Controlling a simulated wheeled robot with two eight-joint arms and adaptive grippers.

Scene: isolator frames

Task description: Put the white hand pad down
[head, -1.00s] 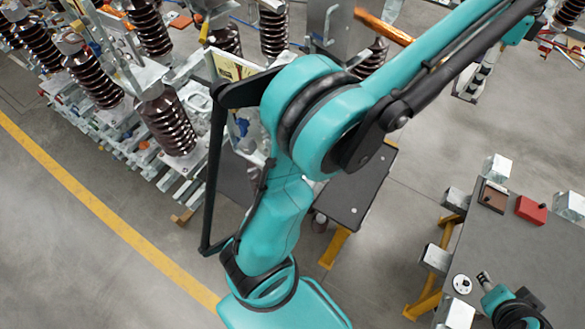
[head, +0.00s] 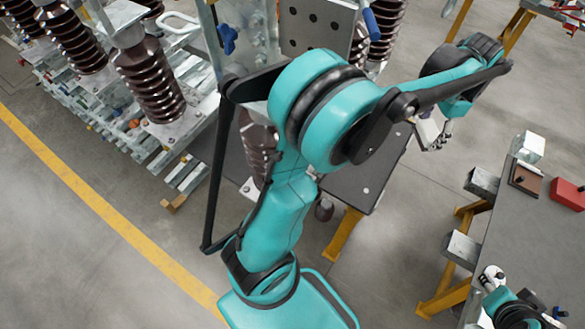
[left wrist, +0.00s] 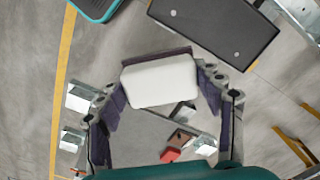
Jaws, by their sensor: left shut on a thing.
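The white hand pad (left wrist: 160,82) is a pale rounded block between the two dark fingers of my left gripper (left wrist: 163,93) in the left wrist view. The gripper is shut on it. In the head view, the left gripper (head: 436,134) hangs below my teal forearm, over open floor between the two dark tables. A small pale part of the pad (head: 426,131) shows there. The floor and the right table lie well below the pad in the wrist view. My right arm shows only in part at the bottom right of the head view; its fingers are not clear.
A dark table (head: 357,184) with yellow legs stands behind my left arm. Brown ribbed insulators (head: 148,80) stand at left. Floor between the tables is clear.

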